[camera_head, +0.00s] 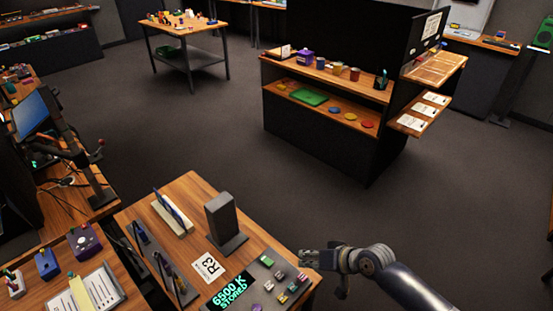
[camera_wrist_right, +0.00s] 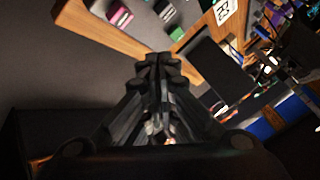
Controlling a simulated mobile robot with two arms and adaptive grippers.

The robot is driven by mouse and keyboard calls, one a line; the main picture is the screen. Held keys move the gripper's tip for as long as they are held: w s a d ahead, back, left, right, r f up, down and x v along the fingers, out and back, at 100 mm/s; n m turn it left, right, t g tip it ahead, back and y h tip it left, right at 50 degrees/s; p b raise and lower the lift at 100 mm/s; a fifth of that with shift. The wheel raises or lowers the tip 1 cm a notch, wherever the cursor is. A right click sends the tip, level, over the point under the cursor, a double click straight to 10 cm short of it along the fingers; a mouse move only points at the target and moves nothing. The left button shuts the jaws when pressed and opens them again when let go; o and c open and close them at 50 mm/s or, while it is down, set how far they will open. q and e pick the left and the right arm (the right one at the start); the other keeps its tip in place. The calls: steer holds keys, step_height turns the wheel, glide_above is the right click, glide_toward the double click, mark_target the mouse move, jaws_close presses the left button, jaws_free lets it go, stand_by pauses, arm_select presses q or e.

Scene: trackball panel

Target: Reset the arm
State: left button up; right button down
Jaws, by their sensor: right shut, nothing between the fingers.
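My right arm (camera_head: 395,280) comes in from the lower right. Its gripper (camera_head: 308,259) is at the right edge of the wooden table (camera_head: 186,190), beside the grey panel (camera_head: 257,272) with several small coloured blocks. In the right wrist view, the gripper's fingers (camera_wrist_right: 158,62) are together with nothing between them. The table edge and the panel's pink and green blocks show beyond them. I cannot tell the exact gap between gripper and table. My left gripper is not in view.
A dark upright block (camera_head: 226,218) stands on the table, near a card marked R3 (camera_head: 208,265) and a display reading "6500 K STORED" (camera_head: 232,290). A dark shelf unit (camera_head: 335,130) stands farther back. Open floor (camera_head: 220,130) lies between.

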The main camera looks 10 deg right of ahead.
steer(key=s+a+n+g+h, duration=0.1)
steer(key=s+a+n+g, duration=0.3)
steer(key=s, duration=0.8)
steer(key=s+d+r+m+h, duration=0.1)
steer(key=s+d+r+h, duration=0.2)
steer(key=s+d, duration=0.3)
steer(key=s+d+r+m+h, duration=0.1)
steer(key=s+d+r+h, duration=0.15)
steer(key=s, duration=0.45)
step_height(320, 180, down, 29)
steer(key=s+b, duration=0.1)
steer(key=b, duration=0.3)
arm_select(q)
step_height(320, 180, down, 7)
steer(key=b, duration=0.3)
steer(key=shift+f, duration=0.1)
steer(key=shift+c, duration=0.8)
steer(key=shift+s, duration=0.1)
arm_select(e)
steer(key=s+d+f+g, duration=0.1)
steer(key=s+d+f, duration=0.2)
steer(key=s+f, duration=1.4)
step_height(320, 180, down, 3)
steer(key=shift+s+f+n+g, duration=0.2)
steer(key=shift+s+n+g, duration=0.1)
steer(key=shift+n, duration=0.1)
